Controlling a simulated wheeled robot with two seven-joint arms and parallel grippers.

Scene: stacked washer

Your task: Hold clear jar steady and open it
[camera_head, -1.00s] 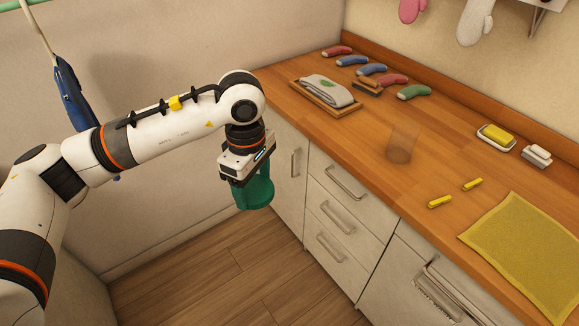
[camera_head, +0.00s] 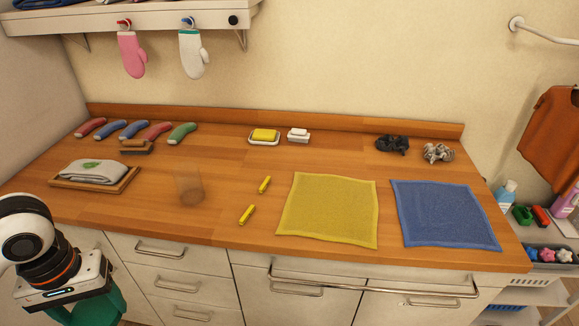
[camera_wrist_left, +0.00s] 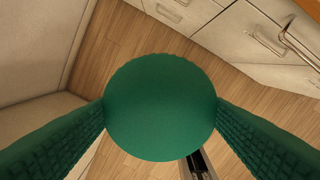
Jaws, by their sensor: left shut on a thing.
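The clear jar (camera_head: 189,186) stands on the wooden counter, left of two small yellow pegs. It is see-through and faint, and I cannot make out a lid on it. My left gripper (camera_head: 97,308) is at the lower left of the head view, in front of the drawers and below the counter edge, well apart from the jar. In the left wrist view its green textured fingers are shut on a smooth green round thing (camera_wrist_left: 160,108), seen from above with the floor behind it. My right gripper is not in view.
A wooden tray (camera_head: 58,183) with a folded cloth lies left of the jar. Yellow pegs (camera_head: 247,215), a yellow cloth (camera_head: 328,208) and a blue cloth (camera_head: 445,213) lie to the right. Rolled socks (camera_head: 136,129) and a soap dish (camera_head: 264,143) sit behind.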

